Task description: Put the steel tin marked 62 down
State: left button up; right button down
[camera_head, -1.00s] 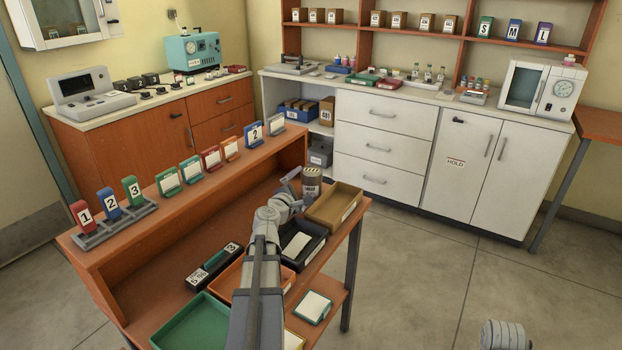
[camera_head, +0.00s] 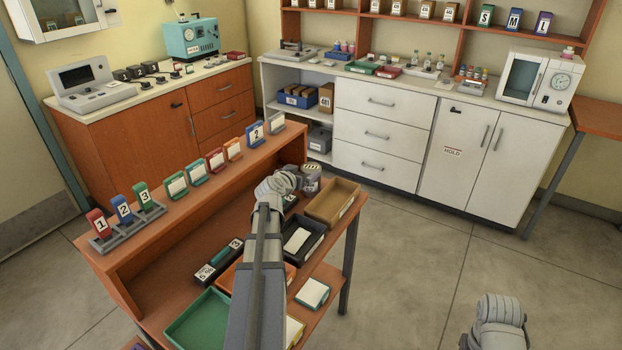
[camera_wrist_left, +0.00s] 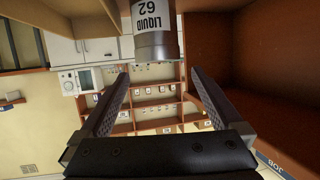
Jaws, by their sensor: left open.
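The steel tin (camera_head: 311,180) stands at the back of the desk, beside the tan tray. In the left wrist view the tin (camera_wrist_left: 155,45) shows a white label reading LIQUID 62 and a grey rim. In the head view my wrist hides most of this gripper. My right gripper is out of view.
A tan tray (camera_head: 345,204) and a black tray (camera_head: 315,246) lie close to the tin. A green tray (camera_head: 190,325) is nearer. The desk's raised ledge (camera_head: 185,215) with several upright cards runs along the left. Open floor lies to the right.

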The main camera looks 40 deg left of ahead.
aim_at(310, 169)
pick_arm(q)
jog(key=shift+f+b+x, duration=0.2)
jog(key=shift+b+x, duration=1.3)
jog(key=shift+x, duration=2.5)
jog(key=shift+s+d+r, duration=0.1)
jog(key=shift+d, duration=0.15)
grip_shut()
notch_tip(310, 169, up, 14)
jog(key=p, duration=1.4)
jog(key=shift+r+p, duration=0.25)
jog(key=shift+p, duration=0.05)
